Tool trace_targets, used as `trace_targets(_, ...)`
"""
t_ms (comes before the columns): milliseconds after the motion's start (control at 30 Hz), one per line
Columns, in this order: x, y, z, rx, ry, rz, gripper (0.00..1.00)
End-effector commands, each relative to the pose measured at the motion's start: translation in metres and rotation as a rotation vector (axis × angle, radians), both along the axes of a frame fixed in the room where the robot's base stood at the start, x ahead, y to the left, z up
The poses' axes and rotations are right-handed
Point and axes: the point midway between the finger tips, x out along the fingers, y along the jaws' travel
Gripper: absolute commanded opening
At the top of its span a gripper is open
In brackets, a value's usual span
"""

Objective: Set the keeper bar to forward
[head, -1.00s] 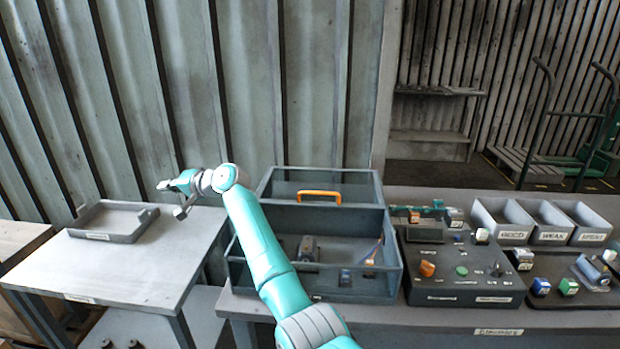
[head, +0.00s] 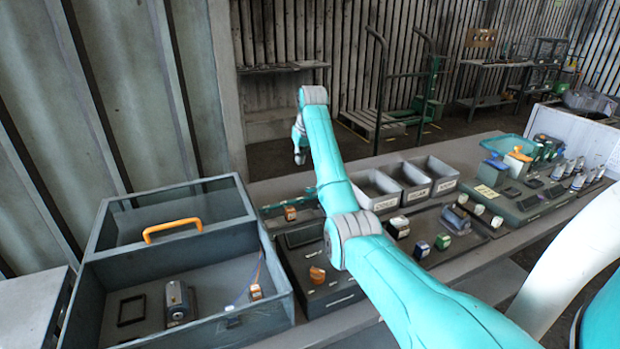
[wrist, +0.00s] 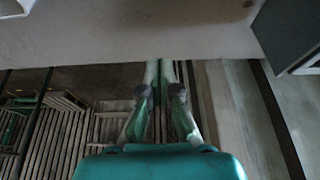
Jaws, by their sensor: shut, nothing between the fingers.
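I cannot pick out the keeper bar for certain in any view. A grey open-front box (head: 88,300), perhaps the blower housing, stands at the lower left. A clear panel with an orange handle (head: 172,228) is at its back. Inside are a dark motor-like part (head: 178,300), a flat black frame (head: 131,310) and a small orange-tagged part (head: 256,291). My gripper (head: 300,157) is above and behind the bench, right of the box and apart from everything. Its fingers, shut and empty, show in the wrist view (wrist: 161,92).
A dark control panel with an orange knob (head: 317,274) sits right of the box. Grey bins (head: 417,190) stand behind small coloured blocks (head: 443,241). A tray of parts (head: 520,205) is farther right. A green cart (head: 428,95) stands beyond the bench.

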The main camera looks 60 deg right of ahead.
Motion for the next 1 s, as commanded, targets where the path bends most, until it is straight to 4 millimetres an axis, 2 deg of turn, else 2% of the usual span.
trace_targets(33, -0.009, -0.007, 0.001, -0.002, 0.014, -0.01, 0.0)
trace_targets(133, -0.017, -0.013, 0.001, -0.006, 0.029, -0.019, 0.0)
trace_targets(567, -0.015, -0.013, -0.005, -0.003, 0.03, -0.017, 0.0)
trace_targets(1000, 0.004, -0.024, -0.066, -0.003, 0.03, -0.017, 0.0)
